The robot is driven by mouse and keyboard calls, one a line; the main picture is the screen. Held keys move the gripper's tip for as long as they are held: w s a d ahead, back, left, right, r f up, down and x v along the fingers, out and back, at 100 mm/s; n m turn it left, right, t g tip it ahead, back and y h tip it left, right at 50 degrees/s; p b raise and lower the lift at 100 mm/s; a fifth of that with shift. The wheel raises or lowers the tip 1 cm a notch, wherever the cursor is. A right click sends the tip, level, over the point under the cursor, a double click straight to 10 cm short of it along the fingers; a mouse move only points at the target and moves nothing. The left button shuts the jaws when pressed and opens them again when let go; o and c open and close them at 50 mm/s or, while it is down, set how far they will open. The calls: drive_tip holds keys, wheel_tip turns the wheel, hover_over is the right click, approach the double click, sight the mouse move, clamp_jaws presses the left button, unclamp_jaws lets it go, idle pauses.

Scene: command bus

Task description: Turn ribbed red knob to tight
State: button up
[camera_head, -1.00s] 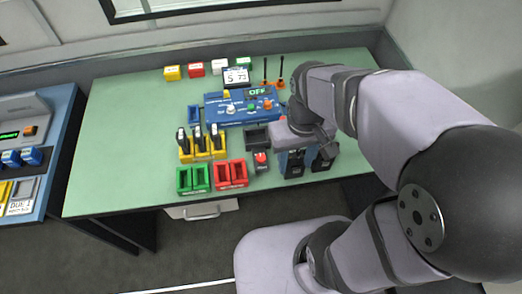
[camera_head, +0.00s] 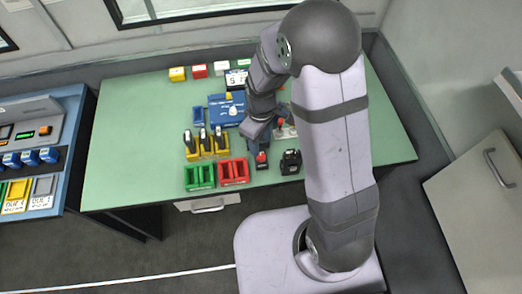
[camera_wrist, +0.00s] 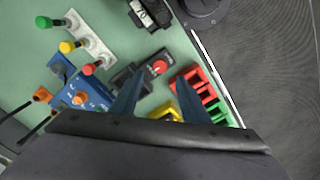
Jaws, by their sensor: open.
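A small red knob (camera_head: 262,157) stands on a dark block near the front middle of the green bench. It also shows in the wrist view (camera_wrist: 160,67), where its ribs are too small to make out. My gripper (camera_wrist: 160,80) is open and empty, its two dark blue fingers pointing toward the block with the knob between them in the picture. The height gap cannot be told. In the head view my gripper (camera_head: 257,128) is just behind the knob, its fingers partly hidden. Another red knob (camera_wrist: 88,69) stands on a pale strip beside a yellow and a green one.
Red bins (camera_head: 233,171) and green bins (camera_head: 200,176) stand left of the knob, with a yellow rack (camera_head: 207,153) behind. A blue panel (camera_head: 226,112) is farther back. A black device (camera_head: 290,161) stands to the right. The bench's right end is clear.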

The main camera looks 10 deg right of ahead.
sight(261, 156)
drive_tip(key=shift+f, duration=0.25)
drive_tip(key=shift+f+p, duration=1)
drive_tip(key=shift+f, duration=2.45)
clamp_jaws()
drive_tip(key=c, duration=1.1)
unclamp_jaws()
